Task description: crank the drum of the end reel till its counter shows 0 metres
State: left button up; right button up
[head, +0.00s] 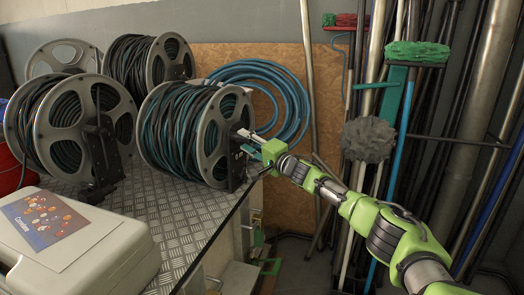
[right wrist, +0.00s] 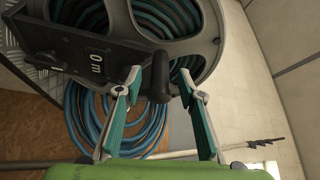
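The end reel (head: 204,138), wound with dark green hose, stands at the bench's right end. Its grey flange and hose also show in the right wrist view (right wrist: 204,50). Its black counter plate (right wrist: 70,58) shows what reads as 0 m, turned in that view. The black crank handle (right wrist: 159,78) points towards my right wrist camera. My right gripper (head: 252,143) is at the reel's right side; its fingers are apart, one on each side of the handle, with visible gaps. My left gripper is in neither view.
Several other reels (head: 62,112) stand left and behind. A pale case (head: 95,255) lies at the bench's front left. A coil of blue hose (head: 285,85) hangs on the board behind. Brooms, a mop (head: 368,138) and pipes stand close to my right arm.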

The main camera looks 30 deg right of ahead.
jog(key=v, duration=0.7)
jog(key=shift+s, duration=0.4)
